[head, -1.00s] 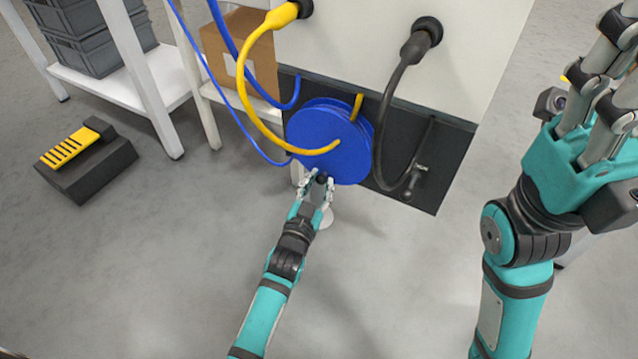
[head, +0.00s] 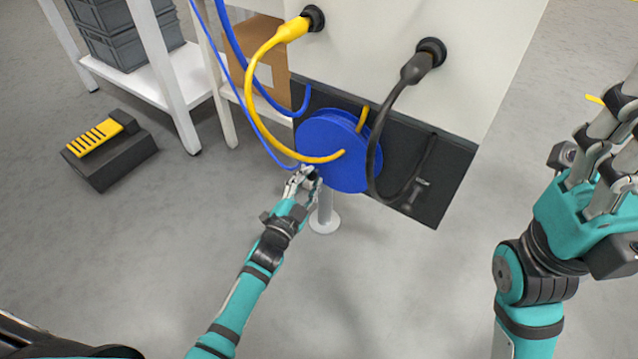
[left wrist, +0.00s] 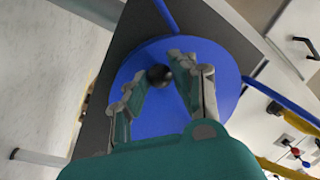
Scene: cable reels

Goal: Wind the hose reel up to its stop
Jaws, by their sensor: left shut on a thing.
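The hose reel (head: 350,175) is a blue disc on the dark lower panel of a pale cabinet; it also fills the middle of the left wrist view (left wrist: 230,72). A black ball knob (left wrist: 158,75) sits near the reel's rim. My left gripper (head: 307,177) is at the reel's lower left edge, shut on the knob, with a finger on either side of it in the left wrist view. The fingers mostly hide the knob in the head view. My right gripper (head: 612,125) is raised at the right edge, away from the reel, its fingertips partly cut off.
A yellow hose (head: 255,85) loops across the reel's face. A black cable (head: 373,135) hangs just to its right. Blue hoses (head: 262,95) run at the left. A pale post with a round foot (head: 324,222) stands below the reel. The floor in front is clear.

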